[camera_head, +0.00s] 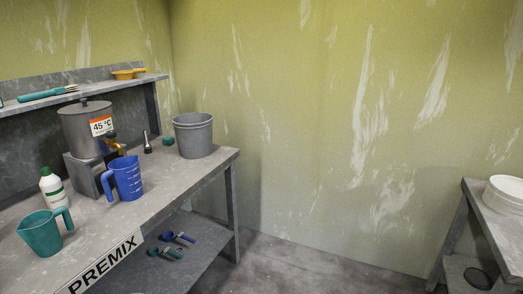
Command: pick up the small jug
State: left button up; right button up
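Two jugs stand upright on the grey bench (165,200) at the left. A teal jug (40,235) with its handle on the right is near the bench's left front. A blue jug (127,179) with white graduation marks and its handle on the left stands farther back, beneath or just in front of the tap of a grey urn. I cannot tell for certain which one is the small jug. Neither of my grippers shows in this view.
Behind the jugs are the grey urn (84,128) marked 45 °C, a white bottle (53,187) and grey buckets (193,138). Scoops (165,253) lie on the lower shelf. A white tub (504,192) stands on a right-hand table. The floor between is clear.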

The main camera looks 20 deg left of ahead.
aim_at(40, 230)
jog(key=i+u, duration=0.45)
jog(key=i+l+u, duration=0.15)
jog(key=u, duration=0.3)
jog(key=i+l+u, duration=0.35)
jog(key=u, duration=0.15)
jog(key=i+l+u, duration=0.45)
jog(key=k+j, duration=0.05)
jog(key=k, duration=0.05)
